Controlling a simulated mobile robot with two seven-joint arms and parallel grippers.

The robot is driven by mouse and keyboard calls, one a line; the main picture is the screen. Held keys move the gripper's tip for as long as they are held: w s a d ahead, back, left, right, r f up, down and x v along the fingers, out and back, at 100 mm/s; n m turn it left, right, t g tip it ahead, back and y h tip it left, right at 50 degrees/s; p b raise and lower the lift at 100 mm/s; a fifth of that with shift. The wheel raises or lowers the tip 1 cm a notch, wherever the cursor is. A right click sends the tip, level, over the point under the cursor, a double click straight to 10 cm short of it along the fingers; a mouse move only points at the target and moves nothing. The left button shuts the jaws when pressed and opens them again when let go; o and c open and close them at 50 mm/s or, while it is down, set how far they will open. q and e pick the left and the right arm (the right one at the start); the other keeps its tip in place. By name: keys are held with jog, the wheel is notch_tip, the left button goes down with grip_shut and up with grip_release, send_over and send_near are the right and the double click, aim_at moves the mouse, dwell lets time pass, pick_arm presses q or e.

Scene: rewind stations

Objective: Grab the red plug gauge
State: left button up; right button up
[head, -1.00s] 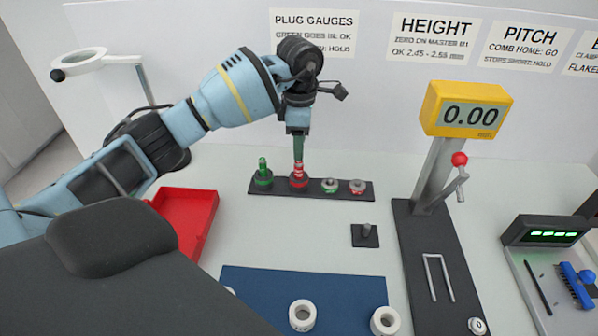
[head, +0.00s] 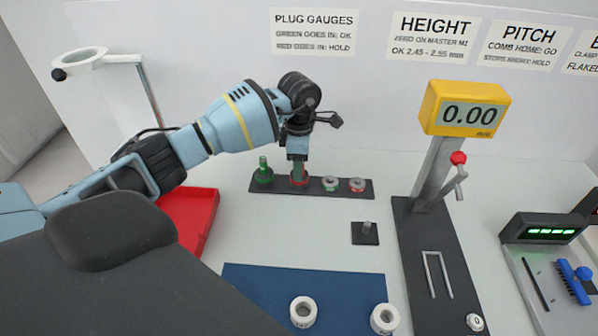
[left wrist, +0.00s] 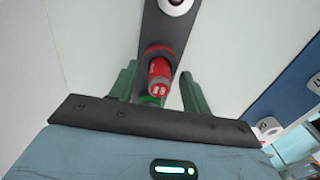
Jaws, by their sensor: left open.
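The red plug gauge (left wrist: 158,76) stands in the dark rack (head: 370,188). In the head view my left gripper (head: 298,176) hides most of it, and only some red at its base (head: 300,184) shows. My left gripper is open and points down over it. In the left wrist view the red gauge lies between the two green fingers (left wrist: 158,92), with gaps on both sides. A green plug gauge (head: 263,172) stands to its left in the rack. My right gripper is not in view.
Two ring-shaped pieces (head: 330,184) sit in the rack's right part. A red tray (head: 205,215) lies left, a small post block (head: 365,235) in front. A blue mat (head: 250,284) holds white rings. The height gauge (head: 408,240) stands right.

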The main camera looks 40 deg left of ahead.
pick_arm(q)
grip_shut()
jog(key=shift+r, duration=0.1)
notch_tip(320, 180, up, 10)
jog(key=shift+f, duration=0.1)
dwell(0.5)
